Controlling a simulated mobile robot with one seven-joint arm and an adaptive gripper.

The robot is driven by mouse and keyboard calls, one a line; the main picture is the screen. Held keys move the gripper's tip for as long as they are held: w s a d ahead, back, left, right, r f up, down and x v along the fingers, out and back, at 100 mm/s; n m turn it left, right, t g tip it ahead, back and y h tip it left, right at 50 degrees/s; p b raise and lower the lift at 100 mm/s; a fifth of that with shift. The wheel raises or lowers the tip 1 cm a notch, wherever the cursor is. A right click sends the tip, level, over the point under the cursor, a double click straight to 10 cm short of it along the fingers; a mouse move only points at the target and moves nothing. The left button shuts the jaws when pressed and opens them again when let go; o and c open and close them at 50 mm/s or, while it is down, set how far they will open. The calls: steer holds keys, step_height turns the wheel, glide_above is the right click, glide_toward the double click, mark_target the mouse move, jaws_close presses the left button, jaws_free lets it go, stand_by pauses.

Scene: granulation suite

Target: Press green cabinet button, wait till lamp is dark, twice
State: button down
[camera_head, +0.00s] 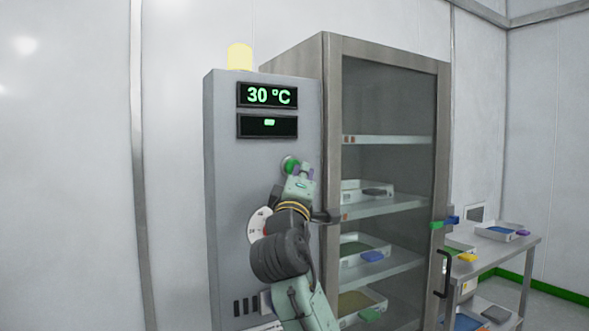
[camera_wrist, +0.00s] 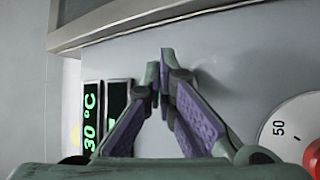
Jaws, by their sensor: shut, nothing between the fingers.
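The grey control cabinet (camera_head: 230,190) faces me in the head view. Its green button (camera_head: 289,162) shows at the upper left of my gripper, partly covered by it. My gripper (camera_head: 301,170) is shut and empty, close in front of the panel beside the button; whether it touches is unclear. In the wrist view the closed fingertips (camera_wrist: 165,56) are near the grey panel, and the green button is not visible. The lamp (camera_head: 239,57) on top of the cabinet is bright pale yellow and looks lit. The upper display (camera_head: 267,95) reads 30 °C; the lower display (camera_head: 268,126) shows a small green mark.
A white dial (camera_head: 258,224) is beside my arm; it also shows in the wrist view (camera_wrist: 292,130) near a red knob (camera_wrist: 314,158). A glass-doored drying cabinet (camera_head: 388,47) with trays stands right. A side table (camera_head: 525,243) holds trays farther right.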

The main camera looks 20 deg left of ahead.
steer(key=shift+s+d, duration=0.35)
steer(key=shift+d, duration=0.05)
steer(key=s+d, duration=0.1)
steer(key=d, duration=0.1)
steer(key=s+d, duration=0.2)
steer(key=shift+b, duration=0.3)
stand_by(0.6)
